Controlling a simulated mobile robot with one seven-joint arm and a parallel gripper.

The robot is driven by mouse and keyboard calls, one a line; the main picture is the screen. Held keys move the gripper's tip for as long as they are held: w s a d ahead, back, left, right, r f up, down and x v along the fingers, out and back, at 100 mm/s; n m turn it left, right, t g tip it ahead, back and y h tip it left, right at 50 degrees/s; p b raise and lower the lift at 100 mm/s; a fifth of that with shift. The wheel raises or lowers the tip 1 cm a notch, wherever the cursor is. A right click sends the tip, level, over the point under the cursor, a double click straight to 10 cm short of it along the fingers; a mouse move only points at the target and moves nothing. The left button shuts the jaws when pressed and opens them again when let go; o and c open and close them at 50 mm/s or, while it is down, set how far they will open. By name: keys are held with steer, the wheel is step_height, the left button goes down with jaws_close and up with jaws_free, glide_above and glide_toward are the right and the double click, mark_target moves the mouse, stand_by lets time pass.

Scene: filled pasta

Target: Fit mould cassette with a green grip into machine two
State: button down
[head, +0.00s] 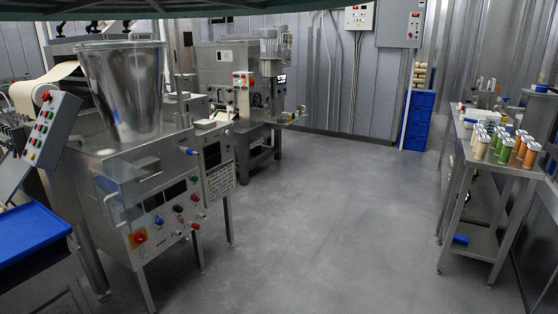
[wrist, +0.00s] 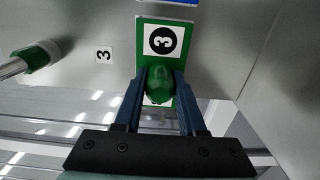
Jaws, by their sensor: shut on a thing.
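In the wrist view my gripper (wrist: 160,76) has its two blue fingers shut on a green grip (wrist: 159,86). Behind the grip is a green plate (wrist: 141,56) with a black number 3 in a white square. The plate lies against or just in front of a grey metal surface; I cannot tell which. A small white label (wrist: 104,54) with a 3 is on that surface, left of the plate. The rest of the mould cassette is hidden. The head view shows neither my gripper nor the cassette. No number two is readable on any machine.
In the wrist view a metal rod with a green collar (wrist: 37,55) juts in at left. In the head view a hopper machine (head: 120,95) stands at left, another machine (head: 240,75) behind it. A bench (head: 490,160) with several capped jars stands right. The middle floor is clear.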

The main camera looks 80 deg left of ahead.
steer(key=shift+s+a+r, duration=0.1)
steer(key=shift+s+a, duration=0.3)
steer(key=shift+s, duration=0.05)
stand_by(1.0)
steer(key=v, duration=0.6)
steer(key=shift+s, duration=0.2)
stand_by(0.9)
steer(key=shift+a, duration=0.15)
